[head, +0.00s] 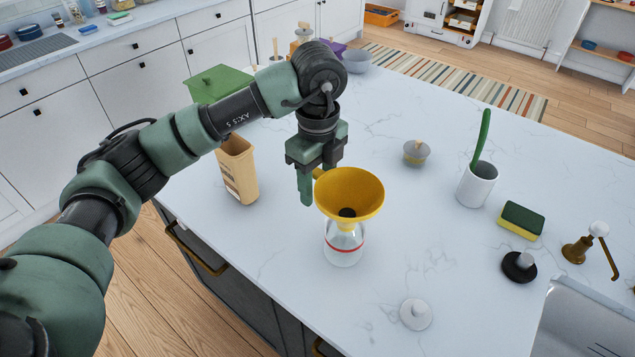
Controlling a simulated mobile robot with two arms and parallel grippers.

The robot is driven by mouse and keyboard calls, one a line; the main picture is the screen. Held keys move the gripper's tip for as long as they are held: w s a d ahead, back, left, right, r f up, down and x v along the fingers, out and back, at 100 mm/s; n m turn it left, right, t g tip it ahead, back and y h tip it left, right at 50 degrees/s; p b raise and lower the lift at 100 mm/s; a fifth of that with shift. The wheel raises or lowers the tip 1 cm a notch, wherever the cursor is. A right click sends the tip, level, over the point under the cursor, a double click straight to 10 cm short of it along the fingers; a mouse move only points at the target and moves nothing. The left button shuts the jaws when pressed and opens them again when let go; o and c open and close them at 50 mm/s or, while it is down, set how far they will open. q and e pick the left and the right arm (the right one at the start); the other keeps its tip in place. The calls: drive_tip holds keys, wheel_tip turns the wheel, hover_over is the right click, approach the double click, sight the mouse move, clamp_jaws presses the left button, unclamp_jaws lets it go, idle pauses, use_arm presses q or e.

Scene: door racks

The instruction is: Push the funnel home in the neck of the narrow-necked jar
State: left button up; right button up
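A yellow funnel (352,190) sits over the mouth of a clear glass jar with a red band (343,248). The funnel's wide bowl faces up and hides the jar's neck, so I cannot tell how deep the spout sits. The jar stands upright near the counter's front edge. My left gripper (306,200) points down just left of the funnel's rim, beside a small tab on it. Its green fingers overlap in this view, so I cannot tell whether they are apart, shut, or touching the tab. My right gripper is not in view.
The white counter (440,240) holds a tan container (238,170) left, a lidded grey pot (416,153), a white cup with a green handle (477,185), a sponge (521,220), a black-based knob (519,266) and a white lid (416,313). A sink (585,325) is at right.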

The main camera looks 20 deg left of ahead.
sight(318, 172)
use_arm(q)
drive_tip(key=shift+r, duration=0.1)
drive_tip(key=shift+r, duration=0.4)
wheel_tip(318, 172, up, 6)
drive_tip(key=shift+f+b, duration=0.25)
drive_tip(key=shift+b, duration=0.45)
drive_tip(key=shift+r, duration=0.65)
